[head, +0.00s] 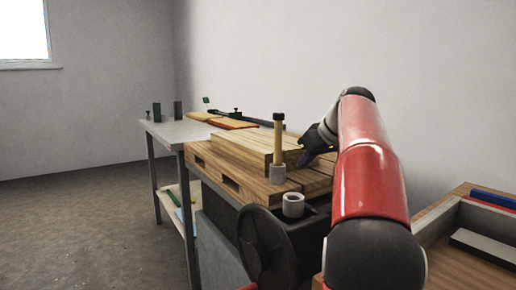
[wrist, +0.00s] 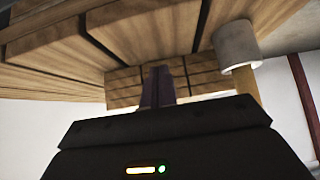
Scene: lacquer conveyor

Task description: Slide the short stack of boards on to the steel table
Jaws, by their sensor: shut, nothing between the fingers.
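The short stack of pale wooden boards (head: 240,146) lies flat on a slatted wooden deck (head: 232,176). The steel table (head: 183,132) stands beyond the deck's far left end, its grey top partly covered with items. My gripper (head: 307,156) is shut and empty at the near right end of the stack. In the wrist view, the shut fingers (wrist: 163,88) point at the layered end of the stack (wrist: 200,78), and the deck (wrist: 150,35) fills the top of the picture. I cannot tell whether the fingertips touch the stack.
An upright wooden peg (head: 278,135) in a grey collar stands beside the stack's near end; it also shows in the wrist view (wrist: 247,88). An empty collar (head: 293,205) and a dark wheel (head: 266,245) are nearer.

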